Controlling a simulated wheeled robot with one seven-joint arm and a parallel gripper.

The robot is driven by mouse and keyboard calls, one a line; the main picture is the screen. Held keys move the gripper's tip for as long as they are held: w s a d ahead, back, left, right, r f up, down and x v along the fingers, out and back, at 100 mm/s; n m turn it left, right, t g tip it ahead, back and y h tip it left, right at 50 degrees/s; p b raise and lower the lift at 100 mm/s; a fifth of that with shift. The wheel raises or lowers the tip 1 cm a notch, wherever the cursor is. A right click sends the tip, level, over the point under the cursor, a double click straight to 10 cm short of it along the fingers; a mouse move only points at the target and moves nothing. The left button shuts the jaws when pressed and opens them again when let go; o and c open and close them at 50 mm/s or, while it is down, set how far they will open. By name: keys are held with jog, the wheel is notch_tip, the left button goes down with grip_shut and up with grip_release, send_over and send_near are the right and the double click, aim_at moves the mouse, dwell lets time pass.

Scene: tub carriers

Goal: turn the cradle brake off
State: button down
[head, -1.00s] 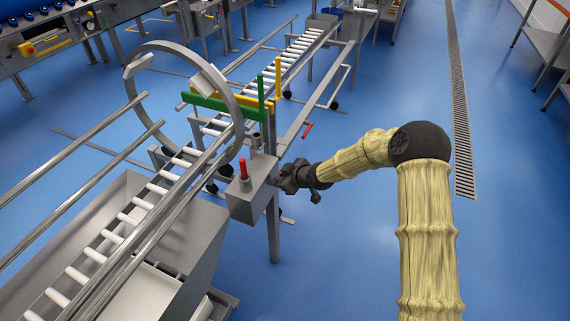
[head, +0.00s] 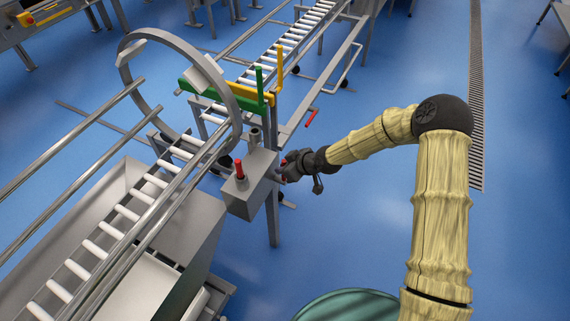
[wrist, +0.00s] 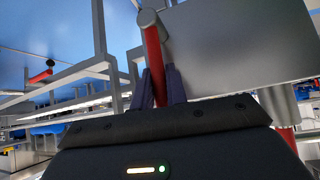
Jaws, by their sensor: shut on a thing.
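The cradle (head: 138,47) is a large steel ring around the roller track at the left in the head view. A grey box (head: 250,190) on a post stands beside it. My gripper (head: 284,170) is at the right side of this box. In the wrist view my gripper (wrist: 158,82) is shut on a red lever (wrist: 153,52), its dark fingers on both sides. The lever's upper end meets a grey round pivot (wrist: 148,17) next to a grey plate. In the head view my gripper mostly hides this lever.
A green bar (head: 225,99) and a yellow bar (head: 260,88) cross the track by the ring. Another red handle (head: 312,118) sticks out from the far conveyor's frame. The blue floor (head: 370,215) is clear to the right of the box.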

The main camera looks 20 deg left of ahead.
jog(key=c, duration=1.7)
grip_release()
jog(key=shift+w, duration=0.1)
jog(key=shift+d+r, duration=0.1)
jog(key=p+v, duration=0.2)
jog(key=v, duration=1.5)
jog(key=shift+p, duration=0.3)
